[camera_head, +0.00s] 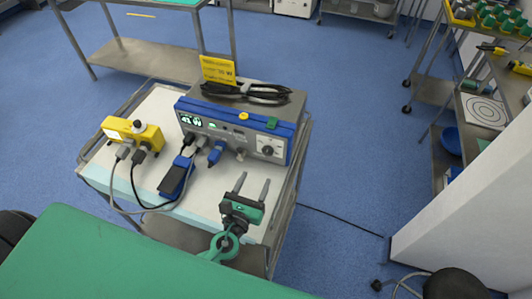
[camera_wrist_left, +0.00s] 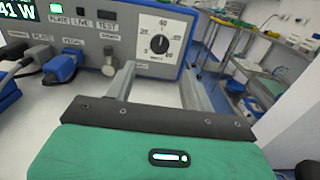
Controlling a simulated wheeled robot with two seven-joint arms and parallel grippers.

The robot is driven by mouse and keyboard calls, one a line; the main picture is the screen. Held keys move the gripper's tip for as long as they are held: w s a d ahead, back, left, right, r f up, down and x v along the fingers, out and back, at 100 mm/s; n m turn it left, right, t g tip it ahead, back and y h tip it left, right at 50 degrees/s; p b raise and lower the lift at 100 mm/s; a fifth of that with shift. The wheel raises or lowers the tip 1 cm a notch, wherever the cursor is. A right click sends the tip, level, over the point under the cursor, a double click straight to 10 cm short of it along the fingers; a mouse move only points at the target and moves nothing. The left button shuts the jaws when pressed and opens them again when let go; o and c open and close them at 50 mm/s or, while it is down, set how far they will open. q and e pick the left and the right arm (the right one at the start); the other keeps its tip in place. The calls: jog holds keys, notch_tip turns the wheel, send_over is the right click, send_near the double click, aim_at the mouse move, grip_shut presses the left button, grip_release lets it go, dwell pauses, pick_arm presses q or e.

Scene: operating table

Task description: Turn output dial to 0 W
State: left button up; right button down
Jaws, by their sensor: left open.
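The output dial (camera_head: 268,151) is a black knob on a white scaled plate at the right of the blue-grey generator's (camera_head: 222,133) front. In the left wrist view the dial (camera_wrist_left: 159,44) shows between and beyond my finger tips, its white mark pointing roughly up. The display (camera_head: 191,121) is lit green; the left wrist view reads "41 W" on it (camera_wrist_left: 17,12). My left gripper (camera_head: 253,183) is open and empty in front of the dial, fingers pointing at the panel, apart from the knob. My right gripper is not in view.
The generator stands on a white-topped cart (camera_head: 133,178). A yellow device (camera_head: 133,134), cables and a blue-black pedal (camera_head: 176,177) lie to its left. Plugs (camera_head: 216,152) stick out of the panel left of the dial. A green-covered table (camera_head: 110,260) fills the near left.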

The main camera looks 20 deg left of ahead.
aim_at(267, 153)
pick_arm(q)
jog(key=w+p, duration=0.2)
jog(key=w, duration=0.7)
jog(key=shift+d, duration=0.15)
jog(key=shift+w, duration=0.8)
jog(key=c, duration=1)
